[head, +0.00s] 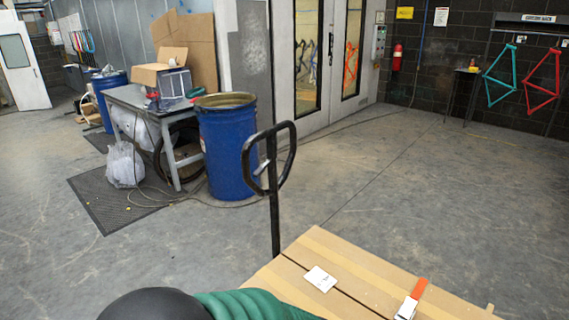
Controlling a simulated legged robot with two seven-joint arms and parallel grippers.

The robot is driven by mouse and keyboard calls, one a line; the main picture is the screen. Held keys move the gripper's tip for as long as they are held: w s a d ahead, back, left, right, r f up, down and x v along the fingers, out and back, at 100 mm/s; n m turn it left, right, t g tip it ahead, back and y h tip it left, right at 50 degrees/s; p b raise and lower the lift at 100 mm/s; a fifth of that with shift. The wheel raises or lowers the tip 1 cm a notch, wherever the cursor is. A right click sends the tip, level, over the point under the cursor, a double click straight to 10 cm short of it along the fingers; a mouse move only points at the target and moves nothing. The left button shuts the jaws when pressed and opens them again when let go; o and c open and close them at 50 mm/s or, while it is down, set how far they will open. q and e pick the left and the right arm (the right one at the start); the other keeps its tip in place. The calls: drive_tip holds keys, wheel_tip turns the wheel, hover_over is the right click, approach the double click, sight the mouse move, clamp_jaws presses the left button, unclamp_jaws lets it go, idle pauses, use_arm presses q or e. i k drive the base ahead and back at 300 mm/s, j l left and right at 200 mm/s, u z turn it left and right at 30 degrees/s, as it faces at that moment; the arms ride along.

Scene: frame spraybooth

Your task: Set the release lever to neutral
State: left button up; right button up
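The black loop handle (291,157) of a pallet jack stands upright on its shaft (275,225) in the middle of the head view, in front of a blue drum. A small lever (263,167) with a light grey tip shows inside the loop, at its left side. It is too small to tell which position it is set to. Neither of my grippers is in view, and nothing is touching the handle. The jack's lower part is hidden behind a cardboard box.
The cardboard box (350,262) fills the lower right, with a white label (320,279) and an orange-handled tool (413,299) on it. A blue drum (226,150) and a grey table (135,98) stand behind the handle. Open floor (430,190) lies to the right.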

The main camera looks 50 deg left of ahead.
sight(258, 172)
drive_tip(key=j+z, duration=0.15)
drive_tip(key=j, duration=1.45)
drive_tip(key=j+z, duration=0.1)
drive_tip(key=j, duration=1.5)
drive_tip(key=j+z, duration=0.15)
drive_tip(key=j, duration=1.4)
